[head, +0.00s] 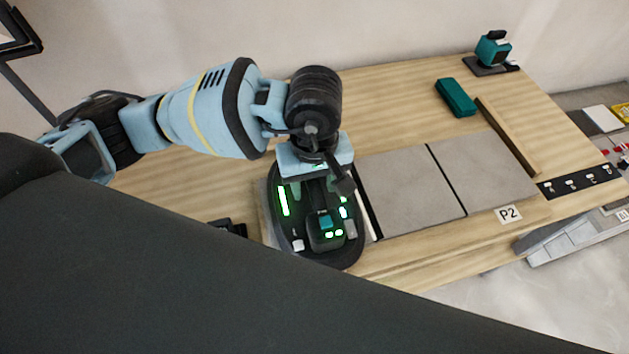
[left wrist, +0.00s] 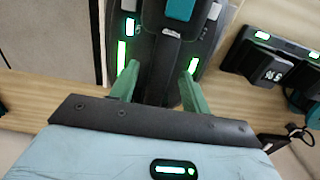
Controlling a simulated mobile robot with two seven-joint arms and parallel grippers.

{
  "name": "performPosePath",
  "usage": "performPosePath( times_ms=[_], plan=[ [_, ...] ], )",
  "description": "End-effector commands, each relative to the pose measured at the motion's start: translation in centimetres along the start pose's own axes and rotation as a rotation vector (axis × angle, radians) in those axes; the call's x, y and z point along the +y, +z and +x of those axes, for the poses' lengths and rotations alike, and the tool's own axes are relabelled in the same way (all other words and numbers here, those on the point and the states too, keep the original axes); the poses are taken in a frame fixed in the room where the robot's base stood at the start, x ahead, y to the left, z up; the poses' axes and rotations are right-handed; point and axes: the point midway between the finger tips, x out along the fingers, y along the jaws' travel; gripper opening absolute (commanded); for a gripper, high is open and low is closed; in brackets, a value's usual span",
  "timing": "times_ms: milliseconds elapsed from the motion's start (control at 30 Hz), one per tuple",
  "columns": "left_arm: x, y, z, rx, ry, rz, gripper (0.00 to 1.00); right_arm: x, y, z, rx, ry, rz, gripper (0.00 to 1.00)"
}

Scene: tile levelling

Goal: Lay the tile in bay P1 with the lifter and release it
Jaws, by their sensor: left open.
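The lifter (head: 297,222), a dark oval device with green lights, sits at the left end of the row of tiles. It also shows in the left wrist view (left wrist: 172,40). Pale edges of a tile (head: 263,222) show beside the lifter, which hides most of it and any P1 label. My left gripper (head: 318,172) is over the lifter. In the left wrist view its two green fingers (left wrist: 160,82) are spread apart, one on each side of the lifter's dark handle. I cannot tell whether they touch it. My right gripper is not in view.
Two grey tiles (head: 397,192) (head: 478,172) lie to the right, with the P2 label (head: 508,214) in front. A teal block (head: 456,97), a wooden strip (head: 508,135) and a teal device (head: 493,48) are at the back right. A dark device (left wrist: 262,66) sits beside the lifter.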

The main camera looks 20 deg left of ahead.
Motion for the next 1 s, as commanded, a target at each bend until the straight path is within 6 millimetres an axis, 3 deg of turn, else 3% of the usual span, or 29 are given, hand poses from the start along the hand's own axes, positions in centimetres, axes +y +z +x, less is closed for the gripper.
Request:
performPosePath(
  times_ms=[200,433,1000],
  plan=[
    [0.1,-0.1,-3.8,0.005,0.008,0.002,0.47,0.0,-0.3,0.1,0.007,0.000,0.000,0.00],
    [0.1,-0.1,-6.8,0.005,0.008,0.001,0.47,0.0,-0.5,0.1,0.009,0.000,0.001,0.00],
    [0.1,0.0,-7.5,0.004,0.007,0.001,0.47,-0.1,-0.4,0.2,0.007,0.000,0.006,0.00]
  ],
)
